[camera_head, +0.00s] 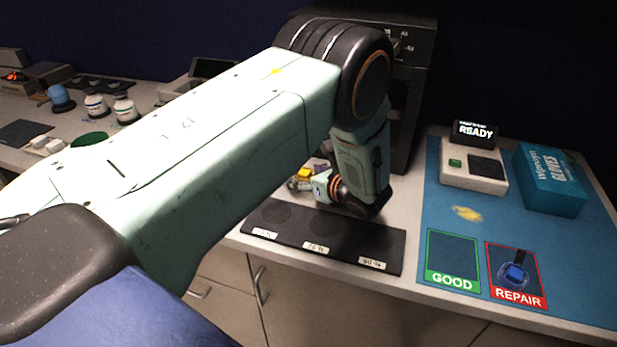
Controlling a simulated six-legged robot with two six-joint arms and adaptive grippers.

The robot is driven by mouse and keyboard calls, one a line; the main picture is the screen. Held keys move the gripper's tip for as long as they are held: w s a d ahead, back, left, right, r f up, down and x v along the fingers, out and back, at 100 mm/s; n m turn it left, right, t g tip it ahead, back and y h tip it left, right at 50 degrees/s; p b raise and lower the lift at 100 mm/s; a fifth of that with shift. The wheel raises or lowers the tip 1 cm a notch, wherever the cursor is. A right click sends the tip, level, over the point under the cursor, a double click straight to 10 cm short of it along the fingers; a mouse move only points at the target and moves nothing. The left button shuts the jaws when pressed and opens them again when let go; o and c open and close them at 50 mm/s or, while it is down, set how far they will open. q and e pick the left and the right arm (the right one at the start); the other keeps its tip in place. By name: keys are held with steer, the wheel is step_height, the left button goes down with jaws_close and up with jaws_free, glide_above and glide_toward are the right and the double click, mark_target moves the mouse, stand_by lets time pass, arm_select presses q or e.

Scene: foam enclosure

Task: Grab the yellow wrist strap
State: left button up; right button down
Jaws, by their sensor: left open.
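A small, flat, irregular yellow thing (467,213), which may be the wrist strap, lies on the blue mat (560,245) at the right. It is too small to make out a band or clasp. My left arm crosses the picture from the left and bends down at the elbow. My left gripper (299,184) is small and partly hidden beyond the black strip, pointing left. It is open, well left of the mat and apart from the yellow thing. A small yellow-orange patch (305,173) shows beside the gripper; I cannot tell what it is. My right gripper is not in view.
A black labelled strip (330,238) lies at the counter's front. A device reading READY (473,165), a blue glove box (550,180), a GOOD square (453,260) and a REPAIR square (498,268) with a blue-topped part are on the mat. Several jars stand far left.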

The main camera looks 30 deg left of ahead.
arm_select(q)
steer(key=shift+d+r, duration=0.1)
steer(key=shift+d, duration=0.15)
steer(key=shift+c, duration=0.2)
steer(key=shift+w+a, duration=0.1)
steer(key=shift+a, duration=0.1)
steer(key=c, duration=0.6)
steer(key=shift+d, duration=0.2)
steer(key=c, duration=0.4)
steer(key=shift+c, duration=0.2)
steer(key=shift+a, duration=0.1)
